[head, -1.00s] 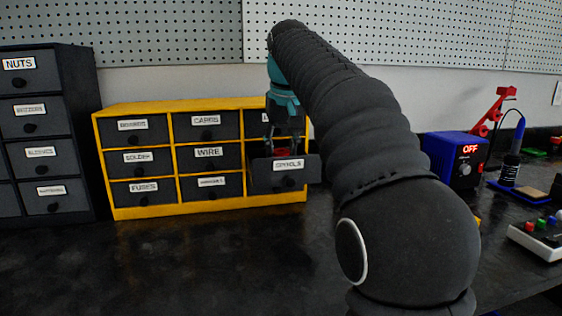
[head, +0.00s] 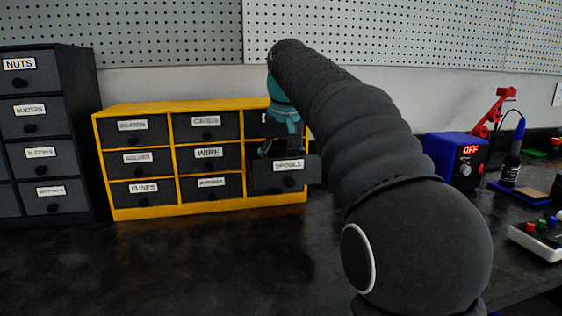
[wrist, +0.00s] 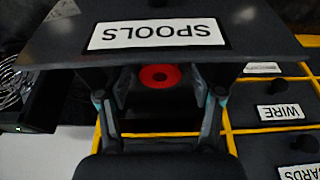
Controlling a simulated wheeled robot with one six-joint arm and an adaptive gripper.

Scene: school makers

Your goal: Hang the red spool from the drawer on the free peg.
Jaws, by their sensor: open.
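The drawer labelled SPOOLS (head: 272,180) sticks out from the lower right of the yellow cabinet. It also shows in the wrist view (wrist: 255,30), with its label upside down. The red spool (wrist: 160,77) lies inside it and looks like a ring with a dark centre hole. My gripper (head: 281,149) reaches down into the open drawer. In the wrist view my gripper (wrist: 160,98) is open, its fingers on either side of the spool with gaps between. The spool is hidden in the head view. No peg is visible.
The yellow cabinet (head: 175,174) holds several other drawers, all shut. A dark drawer unit (head: 78,70) stands at left. A blue power supply (head: 452,152) stands at right. Pegboard (head: 160,33) covers the wall behind. The dark table front (head: 180,265) is clear.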

